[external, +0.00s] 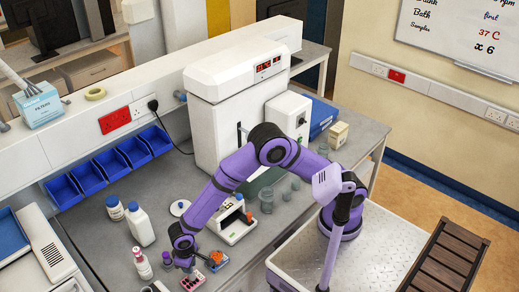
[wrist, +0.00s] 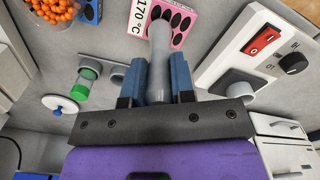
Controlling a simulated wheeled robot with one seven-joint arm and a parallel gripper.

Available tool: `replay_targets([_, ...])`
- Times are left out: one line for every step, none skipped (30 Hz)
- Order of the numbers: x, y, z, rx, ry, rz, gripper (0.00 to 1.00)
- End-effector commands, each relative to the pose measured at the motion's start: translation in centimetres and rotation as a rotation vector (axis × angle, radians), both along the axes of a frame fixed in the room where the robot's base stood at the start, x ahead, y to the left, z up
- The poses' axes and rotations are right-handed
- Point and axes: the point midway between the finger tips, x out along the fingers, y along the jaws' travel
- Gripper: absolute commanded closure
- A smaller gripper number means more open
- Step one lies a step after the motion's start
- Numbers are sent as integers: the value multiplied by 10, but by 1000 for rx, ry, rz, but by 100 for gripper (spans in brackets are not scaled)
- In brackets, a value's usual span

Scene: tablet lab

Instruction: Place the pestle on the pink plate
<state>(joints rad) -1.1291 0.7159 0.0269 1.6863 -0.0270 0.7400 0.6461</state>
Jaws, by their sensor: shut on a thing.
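My gripper (external: 187,265) is low over the front of the bench in the external view. In the wrist view its two blue fingers (wrist: 157,80) are shut on the grey pestle (wrist: 159,62), which points away between them. The pink plate (wrist: 185,32), with rows of black holes and a "170 °C" label, lies just beyond the fingers. The pestle's far end overlaps its edge in the picture; I cannot tell whether they touch. The pink plate also shows below my gripper in the external view (external: 194,282). The pestle cannot be made out there.
A white device (wrist: 232,52) with a red switch stands close on the right in the wrist view. A container of orange beads (wrist: 57,8), a green-banded tube (wrist: 82,91) and a white lid with a blue knob (wrist: 57,104) are on the left. Bottles (external: 140,224) stand farther left externally.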

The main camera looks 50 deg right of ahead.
Motion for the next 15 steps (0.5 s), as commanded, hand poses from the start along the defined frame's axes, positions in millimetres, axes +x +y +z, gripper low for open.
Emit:
replay_targets([0, 0, 0, 0, 0, 0, 100])
replay_targets([0, 0, 0, 0, 0, 0, 100])
replay_targets([0, 0, -1, 0, 0, 0, 100])
replay_targets([0, 0, -2, 0, 1, 0, 100])
replay_targets([0, 0, -3, -1, 0, 0, 100])
replay_targets([0, 0, -3, 0, 0, 0, 68])
replay_targets([0, 0, -3, 0, 0, 0, 61])
replay_targets([0, 0, -3, 0, 0, 0, 54])
replay_targets([0, 0, -2, 0, 0, 0, 51])
replay_targets([0, 0, -2, 0, 0, 0, 51])
replay_targets([0, 0, -2, 0, 0, 0, 51])
replay_targets([0, 0, -2, 0, 0, 0, 51])
replay_targets([0, 0, -2, 0, 0, 0, 51])
replay_targets([0, 0, -2, 0, 0, 0, 51])
replay_targets([0, 0, -2, 0, 0, 0, 51])
